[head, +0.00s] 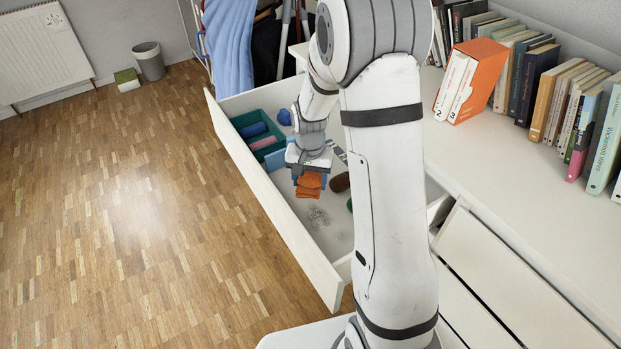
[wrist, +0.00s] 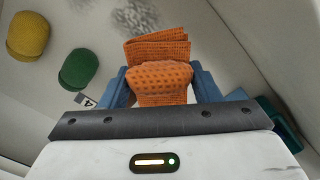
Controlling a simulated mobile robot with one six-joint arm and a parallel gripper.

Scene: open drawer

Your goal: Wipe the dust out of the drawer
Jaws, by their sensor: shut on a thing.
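My gripper (head: 310,172) is over the open drawer (head: 255,180), its blue fingers shut on a folded orange cloth (head: 309,184). In the wrist view the cloth (wrist: 160,70) sits between both fingers and hangs out past them. A grey speckled patch of dust (head: 317,216) lies on the pale drawer floor, nearer the camera than the cloth. The dust (wrist: 135,14) also shows at the top of the wrist view, just beyond the cloth. I cannot tell whether the cloth touches the floor. My arm hides part of the drawer.
A teal tray (head: 233,122) with rolled blue and pink things fills the drawer's far end. A blue ball (head: 284,117), a brown thing (head: 340,182), a green roll (wrist: 78,68) and a yellow roll (wrist: 28,35) lie in the drawer. Books (head: 545,80) line the top.

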